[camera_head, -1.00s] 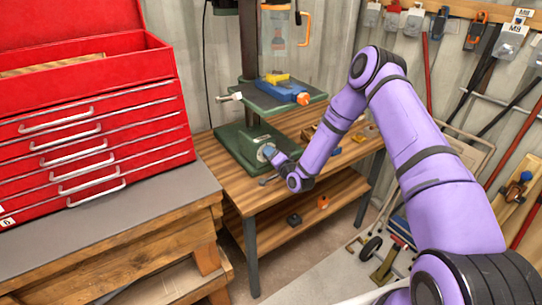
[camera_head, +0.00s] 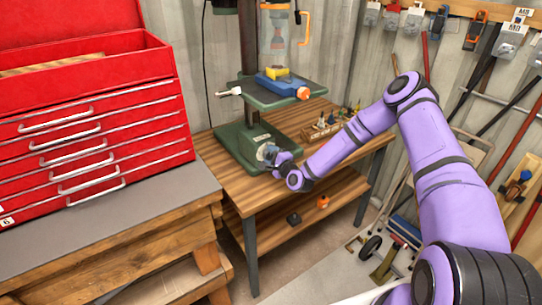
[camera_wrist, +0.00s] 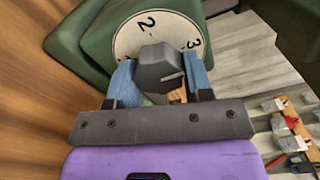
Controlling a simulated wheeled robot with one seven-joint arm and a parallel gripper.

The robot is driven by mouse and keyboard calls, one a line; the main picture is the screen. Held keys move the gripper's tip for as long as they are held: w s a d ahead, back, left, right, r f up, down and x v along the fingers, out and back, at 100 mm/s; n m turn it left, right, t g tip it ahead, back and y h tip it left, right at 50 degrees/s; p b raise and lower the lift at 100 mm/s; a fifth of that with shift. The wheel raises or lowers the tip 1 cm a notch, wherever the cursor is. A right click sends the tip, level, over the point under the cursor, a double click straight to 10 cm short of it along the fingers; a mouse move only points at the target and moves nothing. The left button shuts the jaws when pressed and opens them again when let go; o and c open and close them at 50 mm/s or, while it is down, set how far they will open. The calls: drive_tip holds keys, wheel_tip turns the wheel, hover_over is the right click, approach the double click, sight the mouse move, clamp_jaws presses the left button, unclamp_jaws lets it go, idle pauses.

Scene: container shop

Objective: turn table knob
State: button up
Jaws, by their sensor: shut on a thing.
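The table knob is a dark grey faceted knob (camera_wrist: 160,68) at the centre of a white dial (camera_wrist: 127,42) with numbers, two of them reading 2 and 3. The dial is on the green base (camera_head: 238,140) of a drill press standing on a wooden workbench. My gripper (camera_wrist: 161,80) has its two blue fingers on either side of the knob and is shut on it. In the head view my gripper (camera_head: 272,155) is at the front of the green base, and the knob is mostly hidden there by my wrist.
A green drill press table (camera_head: 262,98) with a blue vise (camera_head: 283,86) is above my gripper. A wooden holder (camera_head: 320,130) with small tools is at the right of the bench. A red tool chest (camera_head: 95,130) stands at the left.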

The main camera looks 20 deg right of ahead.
drive_tip(key=shift+m, duration=0.3)
drive_tip(key=o, duration=0.9)
drive_tip(key=v, duration=1)
drive_tip(key=shift+s+d, duration=0.15)
drive_tip(key=shift+s, duration=0.25)
drive_tip(key=shift+r, duration=0.1)
